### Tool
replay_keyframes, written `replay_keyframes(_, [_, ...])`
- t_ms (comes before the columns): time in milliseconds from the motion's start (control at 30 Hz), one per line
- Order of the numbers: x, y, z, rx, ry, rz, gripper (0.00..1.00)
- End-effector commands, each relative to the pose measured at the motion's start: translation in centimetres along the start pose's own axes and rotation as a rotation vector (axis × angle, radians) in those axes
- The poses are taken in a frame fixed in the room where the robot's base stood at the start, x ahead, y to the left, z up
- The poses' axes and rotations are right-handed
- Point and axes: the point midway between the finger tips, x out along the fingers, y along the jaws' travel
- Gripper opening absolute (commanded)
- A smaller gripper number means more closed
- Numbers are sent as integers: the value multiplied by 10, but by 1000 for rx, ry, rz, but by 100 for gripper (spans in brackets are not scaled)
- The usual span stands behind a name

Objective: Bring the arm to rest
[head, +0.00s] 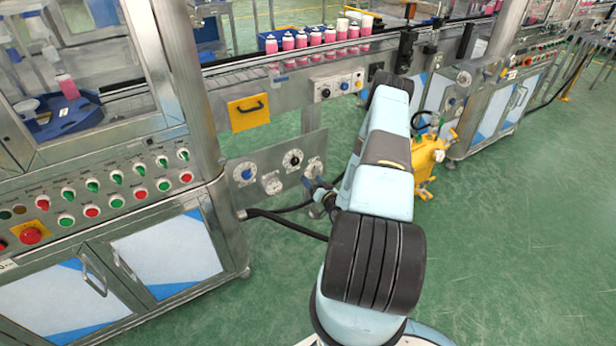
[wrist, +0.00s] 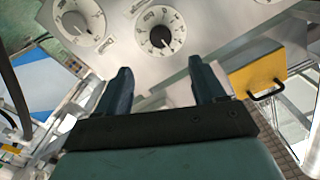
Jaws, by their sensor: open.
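My arm reaches forward across the head view, bent over the green floor. In the wrist view my gripper (wrist: 162,88) is open, with its two dark fingers apart and nothing between them. The fingers point towards a grey metal panel with dials. A white dial with a black knob (wrist: 160,40) lies just beyond the gap between the fingertips. A second dial with a grey knob (wrist: 78,24) is at the upper left. Whether the fingertips touch the panel I cannot tell.
The dial panel (head: 262,160) stands left of my arm, below a yellow plate with a handle (head: 248,111). A control cabinet (head: 110,205) is at the left. Pink cans (head: 315,36) line the conveyor behind. A yellow machine (head: 428,160) stands right of my arm. The right floor (head: 530,220) is clear.

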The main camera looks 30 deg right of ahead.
Motion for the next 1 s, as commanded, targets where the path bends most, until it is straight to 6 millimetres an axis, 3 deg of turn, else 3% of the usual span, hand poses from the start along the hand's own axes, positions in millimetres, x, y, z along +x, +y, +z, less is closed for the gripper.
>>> replay_keyframes(200, [-8,0,0,-1,0,0,69])
replay_keyframes(733, [-5,-1,-3,-7,-7,-2,69])
replay_keyframes(867, [9,-6,-17,-43,-44,-5,69])
replay_keyframes(1000, [31,-17,-44,-110,-119,-5,69])
